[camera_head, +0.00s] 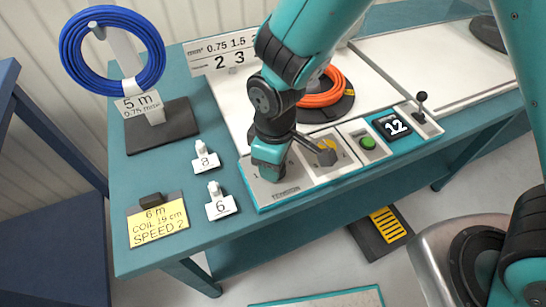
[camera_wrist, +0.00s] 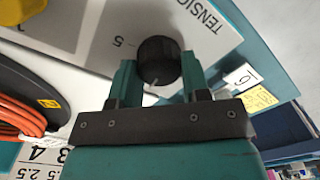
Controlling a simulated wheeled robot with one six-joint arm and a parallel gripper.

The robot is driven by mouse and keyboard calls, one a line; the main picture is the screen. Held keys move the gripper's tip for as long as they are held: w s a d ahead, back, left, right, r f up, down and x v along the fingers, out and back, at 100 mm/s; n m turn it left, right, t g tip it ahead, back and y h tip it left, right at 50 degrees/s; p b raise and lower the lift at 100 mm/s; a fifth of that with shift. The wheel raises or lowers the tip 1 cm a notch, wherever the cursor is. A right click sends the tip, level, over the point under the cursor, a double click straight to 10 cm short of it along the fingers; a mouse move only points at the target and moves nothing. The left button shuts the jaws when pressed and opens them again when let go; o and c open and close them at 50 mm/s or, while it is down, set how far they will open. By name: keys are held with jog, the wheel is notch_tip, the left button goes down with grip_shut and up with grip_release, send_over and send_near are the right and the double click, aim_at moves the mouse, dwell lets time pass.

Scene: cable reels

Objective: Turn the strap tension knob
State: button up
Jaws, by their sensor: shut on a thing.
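The strap tension knob (camera_wrist: 158,62) is black and round with a pale pointer line, on a white panel lettered TENSION (camera_wrist: 197,16). A "5" mark shows beside it. In the wrist view my gripper (camera_wrist: 160,75) has one finger on each side of the knob and is shut on it. In the head view my gripper (camera_head: 268,160) is low over the left end of the control panel (camera_head: 285,190), and my wrist hides the knob there.
An orange cable coil (camera_head: 325,92) lies behind. Number tags (camera_head: 221,207) and a yellow note (camera_head: 158,224) stand at left.

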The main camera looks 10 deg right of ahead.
jog(key=m+p, duration=0.1)
jog(key=m, duration=0.3)
jog(key=shift+d+r+m, duration=0.1)
jog(key=shift+m, duration=0.2)
jog(key=shift+m+p, duration=0.4)
jog(key=shift+m, duration=1.9)
jog(key=o, duration=0.9)
jog(key=r, duration=1.7)
jog(key=shift+d+r, duration=0.15)
jog(key=shift+d, duration=0.2)
